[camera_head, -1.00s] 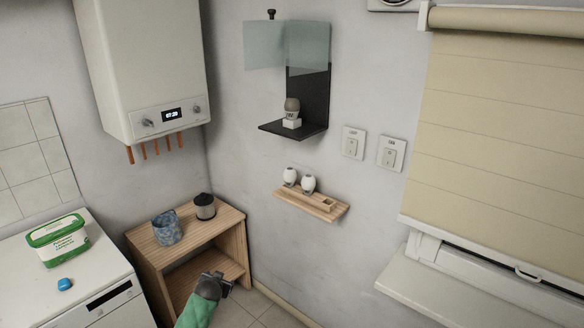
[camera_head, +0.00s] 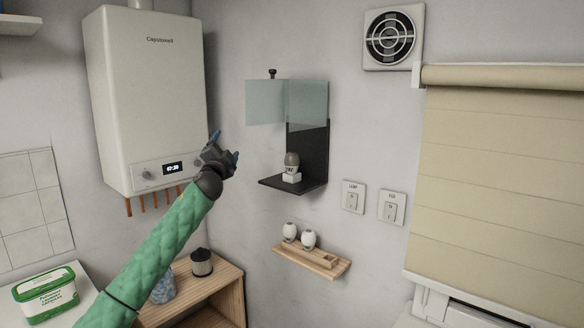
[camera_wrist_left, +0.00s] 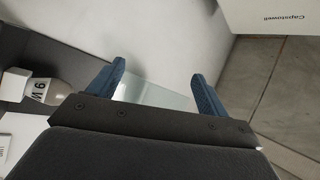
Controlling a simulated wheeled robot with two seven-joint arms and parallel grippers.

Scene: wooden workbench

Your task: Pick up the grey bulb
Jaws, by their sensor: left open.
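The grey bulb (camera_head: 291,159) stands upright in a white holder (camera_head: 291,177) on the dark wall shelf (camera_head: 312,188), below a glass panel. The bulb also shows at the left edge of the left wrist view (camera_wrist_left: 42,92), on its side in that picture, with printing on its pale part. My left gripper (camera_head: 226,147) is raised in front of the wall, left of the shelf and apart from the bulb. Its blue fingers stand apart with nothing between them in the left wrist view (camera_wrist_left: 158,75). My right gripper is not in view.
A glass panel (camera_head: 287,103) hangs above the shelf. The boiler (camera_head: 150,100) is left of my gripper. A wooden ledge (camera_head: 312,262) with two white bulbs (camera_head: 299,236) is below. Switches (camera_head: 372,203) are to the right.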

